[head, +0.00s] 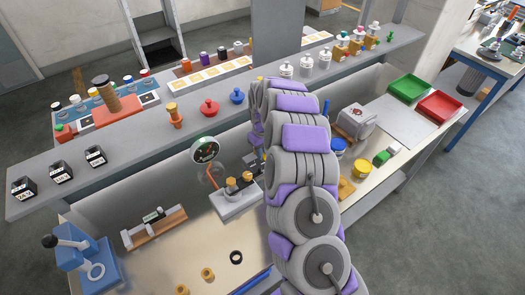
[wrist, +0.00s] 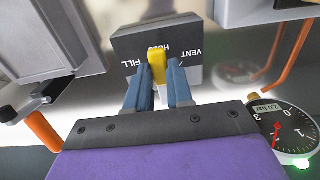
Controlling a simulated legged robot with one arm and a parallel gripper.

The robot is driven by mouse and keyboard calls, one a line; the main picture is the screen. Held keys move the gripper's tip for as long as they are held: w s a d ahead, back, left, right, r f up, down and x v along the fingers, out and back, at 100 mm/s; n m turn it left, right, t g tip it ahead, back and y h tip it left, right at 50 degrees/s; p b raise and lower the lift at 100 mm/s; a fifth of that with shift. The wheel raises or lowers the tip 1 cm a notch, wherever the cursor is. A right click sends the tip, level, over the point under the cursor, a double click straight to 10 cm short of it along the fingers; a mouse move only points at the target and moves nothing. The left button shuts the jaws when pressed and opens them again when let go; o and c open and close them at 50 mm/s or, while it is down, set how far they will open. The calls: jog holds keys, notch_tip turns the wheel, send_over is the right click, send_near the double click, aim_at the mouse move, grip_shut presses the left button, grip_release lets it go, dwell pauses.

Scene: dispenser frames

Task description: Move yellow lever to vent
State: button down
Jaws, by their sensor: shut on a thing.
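The yellow lever (wrist: 157,66) stands between my two blue fingers in the wrist view. My gripper (wrist: 158,83) is shut on it. Behind the lever is a dark plate (wrist: 135,46) with the words FILL, HOLD and VENT; FILL is at the left, HOLD in the middle, VENT at the right. The lever's top is near the HOLD word, and it covers part of the plate. A round dial gauge (wrist: 284,133) with a display reading about 2.0 bar is at the lower right.
A grey shelf (head: 130,133) runs above the bench. A blue press (head: 85,262) is at the lower left.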

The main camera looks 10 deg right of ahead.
dwell(0.5)
jog(key=m+p, duration=0.1)
jog(key=a+m+p, duration=0.1)
jog(key=m, duration=0.1)
jog(key=shift+s+a+r, duration=0.1)
jog(key=shift+s+a, duration=0.05)
jog(key=shift+s, duration=0.05)
jog(key=shift+w+a+m+p, duration=0.1)
jog(key=shift+a+m+p, duration=0.3)
jog(key=shift+m, duration=0.45)
jog(key=shift+a+m+p, duration=0.3)
jog(key=shift+m+p, duration=0.05)
jog(key=shift+m, duration=0.55)
jog(key=shift+w+a+m+p, duration=0.1)
jog(key=shift+a+m+p, duration=0.3)
jog(key=shift+m, duration=0.45)
jog(key=c, duration=1)
grip_release()
